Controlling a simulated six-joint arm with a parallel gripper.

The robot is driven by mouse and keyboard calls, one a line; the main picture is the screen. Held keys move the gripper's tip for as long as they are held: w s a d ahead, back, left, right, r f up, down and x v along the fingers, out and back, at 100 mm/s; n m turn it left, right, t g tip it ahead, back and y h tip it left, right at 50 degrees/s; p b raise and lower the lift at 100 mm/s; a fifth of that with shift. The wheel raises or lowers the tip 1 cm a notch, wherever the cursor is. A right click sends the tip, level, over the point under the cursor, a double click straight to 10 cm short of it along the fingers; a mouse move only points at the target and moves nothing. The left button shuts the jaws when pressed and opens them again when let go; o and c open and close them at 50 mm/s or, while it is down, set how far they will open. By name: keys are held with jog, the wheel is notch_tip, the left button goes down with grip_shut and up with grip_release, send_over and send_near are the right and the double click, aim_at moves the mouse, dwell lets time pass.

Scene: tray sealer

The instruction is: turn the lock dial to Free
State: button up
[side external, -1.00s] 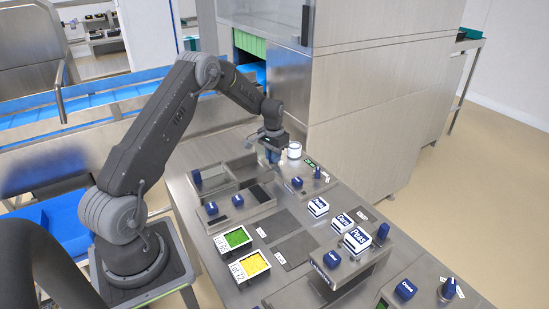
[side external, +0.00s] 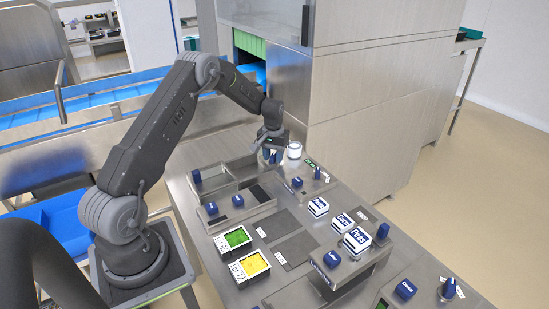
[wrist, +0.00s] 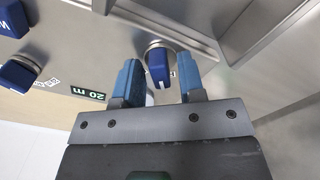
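A blue dial with a white mark (wrist: 158,66) on a round metal base shows in the wrist view. I read no label on it, so I cannot confirm that it is the lock dial. My gripper (wrist: 160,82) is open, with its blue fingers on either side of this dial. A gap shows on the right; on the left the finger is very close, and I cannot tell whether it touches. In the side view my gripper (side external: 271,156) is low over the far end of the bench and hides the dial there.
A white cylinder (side external: 294,150) stands just right of my gripper. Metal walls rise close by in the wrist view. The sealer cabinet (side external: 360,120) stands behind.

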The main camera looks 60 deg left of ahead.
jog(key=shift+r, duration=3.45)
jog(key=shift+r, duration=0.1)
jog(key=s+d+r+m+t, duration=0.15)
jog(key=s+d+r, duration=0.25)
jog(key=d+r, duration=0.45)
jog(key=s+d+r+m+t, duration=0.1)
jog(key=s+d+r+m, duration=0.15)
jog(key=d+r, duration=0.6)
jog(key=s+d+r+m+t, duration=0.1)
jog(key=s+d, duration=0.5)
jog(key=s, duration=0.4)
jog(key=s+d+r+m+t, duration=0.1)
jog(key=s+d+m+t, duration=0.1)
jog(key=s+d, duration=0.4)
jog(key=shift+s+r, duration=0.35)
jog(key=shift+s, duration=2.1)
